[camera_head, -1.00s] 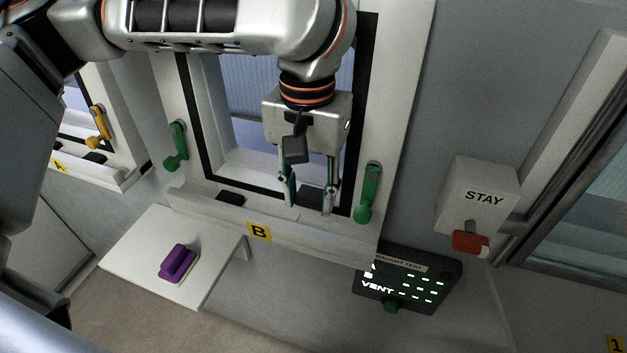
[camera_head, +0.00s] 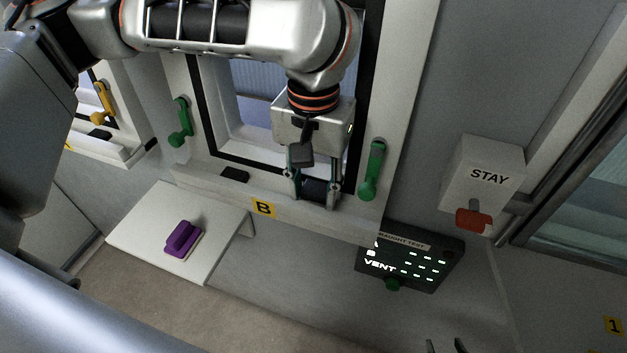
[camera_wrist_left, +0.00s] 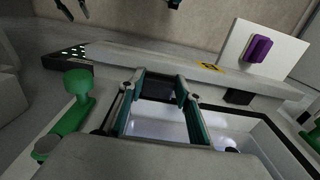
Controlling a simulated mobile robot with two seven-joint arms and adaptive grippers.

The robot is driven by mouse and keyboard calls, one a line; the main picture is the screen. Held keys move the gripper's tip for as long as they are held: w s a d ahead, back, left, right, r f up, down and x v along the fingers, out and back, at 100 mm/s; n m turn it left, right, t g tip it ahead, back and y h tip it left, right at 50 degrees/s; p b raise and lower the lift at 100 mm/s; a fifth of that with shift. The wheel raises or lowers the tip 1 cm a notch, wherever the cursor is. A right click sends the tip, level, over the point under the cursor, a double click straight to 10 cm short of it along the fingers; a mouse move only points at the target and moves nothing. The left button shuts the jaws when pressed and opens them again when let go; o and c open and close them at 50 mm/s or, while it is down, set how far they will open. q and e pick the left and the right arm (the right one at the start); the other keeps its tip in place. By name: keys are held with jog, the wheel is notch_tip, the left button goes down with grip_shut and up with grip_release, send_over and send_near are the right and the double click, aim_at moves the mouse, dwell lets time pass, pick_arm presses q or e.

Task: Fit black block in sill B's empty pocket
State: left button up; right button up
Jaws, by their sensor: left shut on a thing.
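My left gripper (camera_head: 318,197) points down at the right part of sill B (camera_head: 290,206), its two fingers shut on a black block (camera_head: 316,187). The fingers hide much of the block and the sill under it, so I cannot tell whether it sits in a pocket. In the left wrist view the black block (camera_wrist_left: 159,84) shows between the fingertips. Another black block (camera_head: 235,174) sits at the left part of sill B, also in the left wrist view (camera_wrist_left: 238,97). Two dark fingertips of my right gripper (camera_head: 446,346) show apart at the bottom edge, empty.
Green handles (camera_head: 373,170) (camera_head: 180,123) flank window B. A white shelf (camera_head: 140,238) below left carries a purple-handled item (camera_head: 183,239). A dark VENT panel (camera_head: 425,262) and a STAY box (camera_head: 485,172) with a red lever are at the right. Window A (camera_head: 112,140) is far left.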

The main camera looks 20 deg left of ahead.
pick_arm(q)
jog(key=shift+o, duration=0.2)
jog(key=shift+s+a+f, duration=0.1)
jog(key=shift+s+f, duration=0.2)
jog(key=shift+f, duration=0.25)
jog(key=shift+s+f, duration=0.25)
jog(key=shift+f, duration=0.25)
jog(key=shift+o, duration=0.5)
jog(key=shift+s+f, duration=0.1)
jog(key=shift+f, duration=0.15)
jog(key=shift+o, duration=0.5)
jog(key=shift+w+f, duration=0.15)
jog(key=shift+w, duration=0.05)
jog(key=shift+w+d+f, duration=0.1)
jog(key=shift+w+d, duration=0.15)
jog(key=shift+w, duration=0.05)
grip_shut()
jog(key=o, duration=1.4)
grip_release()
jog(key=shift+w+a, duration=0.1)
jog(key=shift+a, duration=0.1)
jog(key=shift+r, duration=0.2)
jog(key=shift+r, duration=4.1)
